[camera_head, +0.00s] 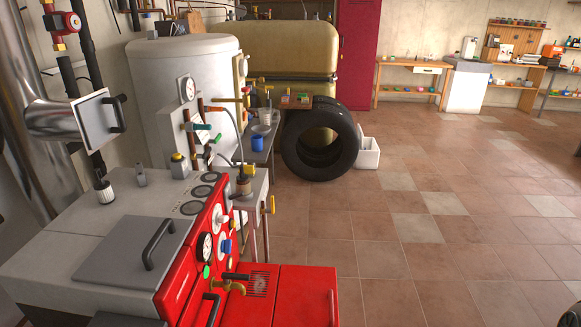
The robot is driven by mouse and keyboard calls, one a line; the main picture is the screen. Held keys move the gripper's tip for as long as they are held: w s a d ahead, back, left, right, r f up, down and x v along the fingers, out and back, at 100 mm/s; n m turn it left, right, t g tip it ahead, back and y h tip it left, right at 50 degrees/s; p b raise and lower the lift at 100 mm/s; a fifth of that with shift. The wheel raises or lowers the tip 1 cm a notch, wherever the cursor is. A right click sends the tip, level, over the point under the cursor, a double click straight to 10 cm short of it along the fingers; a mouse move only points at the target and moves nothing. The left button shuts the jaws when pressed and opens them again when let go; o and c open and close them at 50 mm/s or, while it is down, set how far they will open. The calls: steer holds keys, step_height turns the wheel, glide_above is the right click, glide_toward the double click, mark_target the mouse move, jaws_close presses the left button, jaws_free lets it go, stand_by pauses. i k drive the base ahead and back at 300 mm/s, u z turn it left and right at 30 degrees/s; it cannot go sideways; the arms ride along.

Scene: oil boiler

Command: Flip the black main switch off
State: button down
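The red and grey oil boiler (130,250) stands at the lower left. Its sloped red front panel (190,275) carries a round gauge (204,247), a blue knob (226,247), a white knob (221,221) and a green button (207,271). I cannot make out a black main switch for certain; the panel is seen at a steep angle and its controls are small. A black bar handle (158,243) sits on the grey top cover. My gripper is not in view. Dark shapes at the bottom edge are cut off and cannot be identified.
A white tank (185,90) and a yellow tank (292,50) stand behind the boiler. Brass valves and pipes stick out at the boiler's right side. The tiled floor (430,240) to the right is clear.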

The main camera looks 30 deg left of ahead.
mark_target(236, 195)
steer(key=i, duration=3.15)
steer(key=u, duration=3.9)
steer(key=i, duration=0.5)
